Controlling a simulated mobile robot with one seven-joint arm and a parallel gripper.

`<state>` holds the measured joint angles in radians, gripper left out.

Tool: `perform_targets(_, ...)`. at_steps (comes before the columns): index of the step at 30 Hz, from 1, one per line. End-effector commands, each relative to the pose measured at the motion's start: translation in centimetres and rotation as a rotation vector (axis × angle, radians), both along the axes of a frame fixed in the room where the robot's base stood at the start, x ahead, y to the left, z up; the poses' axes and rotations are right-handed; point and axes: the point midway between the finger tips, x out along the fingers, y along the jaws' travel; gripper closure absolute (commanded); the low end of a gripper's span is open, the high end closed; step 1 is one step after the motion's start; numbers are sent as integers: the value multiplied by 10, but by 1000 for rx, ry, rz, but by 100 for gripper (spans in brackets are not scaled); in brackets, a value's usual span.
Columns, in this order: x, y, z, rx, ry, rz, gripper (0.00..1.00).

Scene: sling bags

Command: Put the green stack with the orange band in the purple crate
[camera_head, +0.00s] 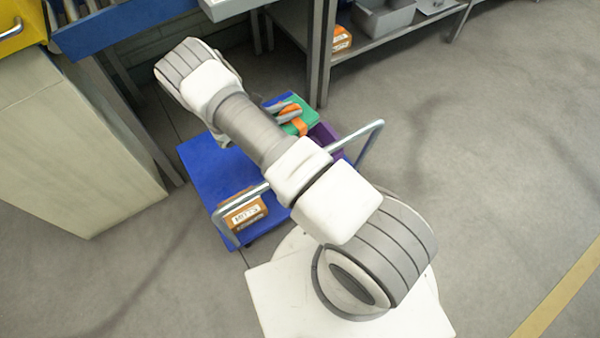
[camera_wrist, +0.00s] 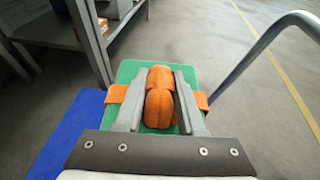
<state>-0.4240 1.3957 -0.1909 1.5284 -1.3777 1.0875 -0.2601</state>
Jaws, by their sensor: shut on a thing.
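The green stack (camera_head: 307,112) with its orange band (camera_head: 301,126) is at the far right part of the blue cart, beside my arm in the head view. In the wrist view the green stack (camera_wrist: 131,72) lies below my gripper (camera_wrist: 159,82), whose fingers are shut on the bulging orange part (camera_wrist: 159,104) on its top. Orange band ends (camera_wrist: 116,94) stick out on both sides. The purple crate (camera_head: 325,139) shows only in part in the head view, next to the stack and partly behind my arm. I cannot tell whether the stack touches it.
The blue cart (camera_head: 205,172) has a metal handle (camera_head: 372,143) on the right and another rail at the front. An orange-brown labelled box (camera_head: 243,211) sits at its front. Metal shelving (camera_head: 320,60) stands close behind. Open floor lies to the right.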

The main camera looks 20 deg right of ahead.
Motion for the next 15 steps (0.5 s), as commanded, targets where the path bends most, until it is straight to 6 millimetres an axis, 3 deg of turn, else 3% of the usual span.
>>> perform_targets(1, 0, -8, -36, 1, 0, -25, 100)
perform_targets(6, 0, -24, -92, 12, 4, -87, 100)
perform_targets(15, -2, -35, -140, 21, 10, -129, 100)
